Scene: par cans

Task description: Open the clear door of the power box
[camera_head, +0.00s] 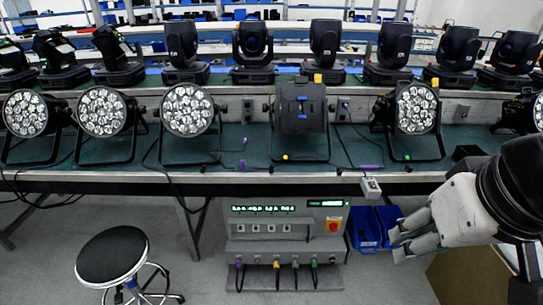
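The power box (285,230) is a light grey unit under the front edge of the workbench, near the middle. It has green lit displays along its top, a row of sockets, a red and yellow switch (333,225) at the right, and cables plugged in low down. I cannot make out the outline of its clear door at this size, nor whether it is shut. My gripper (395,244) is at the right, to the right of the power box and apart from it in the picture. Its two fingers look parted, with nothing seen between them.
Blue bins (364,229) are between the power box and my gripper in the picture. A round black stool (112,256) stands at the left. The workbench (240,179) above holds several par cans and cables. A small grey box (371,187) sits at its front edge. Grey floor shows around the stool.

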